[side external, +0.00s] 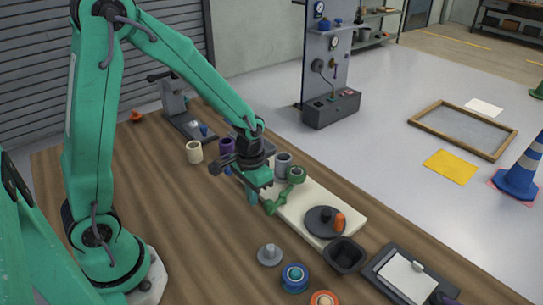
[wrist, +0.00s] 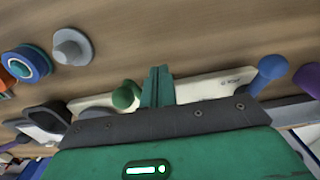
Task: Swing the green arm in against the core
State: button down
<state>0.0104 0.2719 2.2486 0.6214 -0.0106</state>
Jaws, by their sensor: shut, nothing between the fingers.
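The green arm (side external: 284,194) is a short lever on the cream base plate (side external: 345,212), with a ring-shaped end at the upper right and a rounded knob toward the lower left. A grey cylinder (side external: 283,163), perhaps the core, stands behind the ring end, with a gap I cannot judge. My gripper (side external: 252,198) is shut and empty, low beside the lever's left side. In the wrist view its closed fingers (wrist: 157,74) are just right of the green knob (wrist: 126,95); I cannot tell whether they touch. The lever's rest is hidden there by my gripper body.
A dark disc (side external: 318,228) with an orange peg (side external: 340,222) sits on the plate's near end. A dark square cup (side external: 346,256), a grey knobbed piece (side external: 270,255) and a blue roller (side external: 295,278) stand nearby. A purple cup (side external: 227,146) is behind.

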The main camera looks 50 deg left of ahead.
notch_tip(320, 180, up, 7)
dwell(1.1)
dwell(0.3)
jog(key=s+r+t, duration=0.5)
jog(key=s+r, duration=0.6)
jog(key=r, duration=0.2)
jog(key=shift+s+a+t, duration=0.2)
jog(key=shift+s+t, duration=0.1)
jog(key=shift+s, duration=0.05)
